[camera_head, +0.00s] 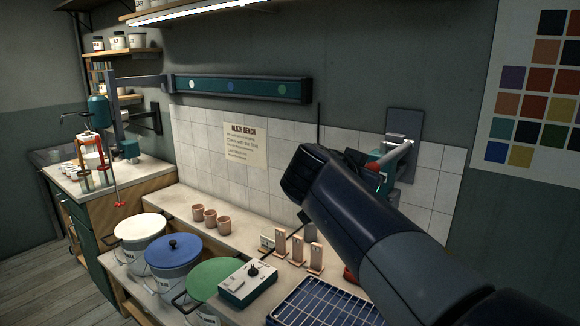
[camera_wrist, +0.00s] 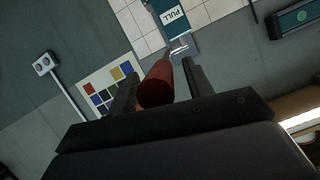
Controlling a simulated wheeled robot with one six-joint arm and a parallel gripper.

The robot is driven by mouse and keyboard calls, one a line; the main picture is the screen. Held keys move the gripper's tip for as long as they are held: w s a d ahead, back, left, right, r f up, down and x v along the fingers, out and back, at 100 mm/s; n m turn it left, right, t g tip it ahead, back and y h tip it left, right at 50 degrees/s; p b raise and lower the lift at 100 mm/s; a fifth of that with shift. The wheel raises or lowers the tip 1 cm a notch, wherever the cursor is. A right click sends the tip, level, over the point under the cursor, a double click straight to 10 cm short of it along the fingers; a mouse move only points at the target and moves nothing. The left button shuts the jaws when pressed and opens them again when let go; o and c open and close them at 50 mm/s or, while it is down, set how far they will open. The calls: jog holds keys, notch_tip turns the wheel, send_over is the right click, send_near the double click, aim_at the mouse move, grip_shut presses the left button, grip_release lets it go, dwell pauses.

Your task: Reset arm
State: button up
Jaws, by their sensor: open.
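My gripper (camera_wrist: 160,80) is open in the wrist view, with its dark fingers either side of a red cylindrical handle (camera_wrist: 157,86). The handle belongs to a lever on a wall fixture with a "PULL" label (camera_wrist: 174,17). I cannot tell whether either finger touches the handle. In the head view, my dark arm reaches from the lower right toward the wall fixture (camera_head: 404,124).
Below the arm, the bench holds a blue wire rack (camera_head: 325,304), a control box (camera_head: 248,283), small wooden stands (camera_head: 316,257) and three pink cups (camera_head: 210,217). Lidded buckets (camera_head: 173,254) stand in front. A colour chart (camera_head: 535,90) hangs on the right wall.

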jog(key=shift+s+a+f, duration=0.1)
jog(key=shift+f, duration=0.45)
jog(key=shift+r, duration=0.1)
